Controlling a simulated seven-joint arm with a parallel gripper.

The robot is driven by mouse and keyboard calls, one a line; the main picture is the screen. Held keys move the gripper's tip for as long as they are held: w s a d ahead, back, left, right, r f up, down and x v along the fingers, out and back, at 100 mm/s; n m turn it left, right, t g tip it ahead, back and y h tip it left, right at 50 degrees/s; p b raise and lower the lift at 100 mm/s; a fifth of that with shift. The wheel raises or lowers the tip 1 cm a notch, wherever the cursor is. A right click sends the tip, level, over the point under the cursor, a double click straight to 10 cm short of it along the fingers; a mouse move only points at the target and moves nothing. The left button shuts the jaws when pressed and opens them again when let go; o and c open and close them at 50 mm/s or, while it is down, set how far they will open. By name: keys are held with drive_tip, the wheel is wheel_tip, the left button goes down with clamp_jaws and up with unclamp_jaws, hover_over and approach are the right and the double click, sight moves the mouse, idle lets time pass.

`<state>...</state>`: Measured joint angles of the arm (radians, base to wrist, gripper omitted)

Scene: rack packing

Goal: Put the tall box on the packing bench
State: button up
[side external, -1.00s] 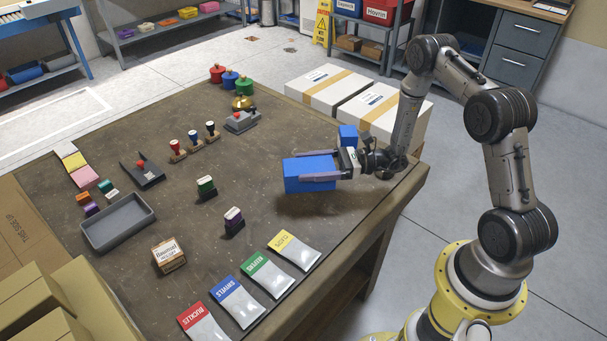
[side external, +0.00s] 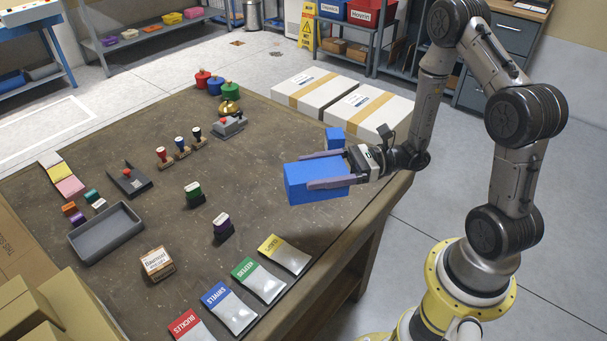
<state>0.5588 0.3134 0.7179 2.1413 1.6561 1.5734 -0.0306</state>
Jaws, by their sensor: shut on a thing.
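A plain blue box (side external: 316,190), longer than it is wide, is in my gripper (side external: 311,170). The gripper is shut on it, with one finger along the near side and the other along the far top edge. The box lies with its long side roughly level and is held above the brown-topped bench (side external: 130,300), over its right part. Its far end and the side towards the palm are partly hidden. A smaller blue block (side external: 335,137) shows just behind the gripper; its lower part is hidden.
Colored packets (side external: 284,254), a wooden block (side external: 157,263), a grey tray (side external: 106,232) and several stamps (side external: 181,148) are on the bench. White cartons (side external: 316,97) stand at the back right. Cardboard boxes (side external: 80,310) are at the lower left. Bare bench surface lies left of the held box.

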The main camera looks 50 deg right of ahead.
sight(340, 167)
drive_tip(key=w+d+r+m+t+h, duration=0.1)
drive_tip(key=w+d+m+t+h, duration=0.15)
drive_tip(key=w+m+h, duration=0.2)
drive_tip(key=w+d+r+m+t+h, duration=0.2)
drive_tip(key=w+m+t+h, duration=0.15)
drive_tip(key=w, duration=0.25)
drive_tip(key=s+a+f+n+g+y, duration=0.1)
drive_tip(key=s+n+g+y, duration=0.1)
drive_tip(key=s, duration=0.1)
drive_tip(key=s+a+f+n+g+y, duration=0.1)
drive_tip(key=s+n+g+y, duration=0.1)
drive_tip(key=s+n+y, duration=0.1)
drive_tip(key=s+a+f+n+g+y, duration=0.1)
drive_tip(key=s+n+g+y, duration=0.1)
drive_tip(key=s, duration=0.3)
drive_tip(key=shift+a+n+y, duration=0.4)
drive_tip(key=shift+n+y, duration=0.1)
drive_tip(key=v, duration=0.3)
drive_tip(key=shift+s+d+f, duration=0.1)
drive_tip(key=shift+d+f, duration=0.3)
drive_tip(key=shift+d+m+t+h, duration=0.3)
drive_tip(key=shift+d+t, duration=0.1)
drive_tip(key=shift+d, duration=0.05)
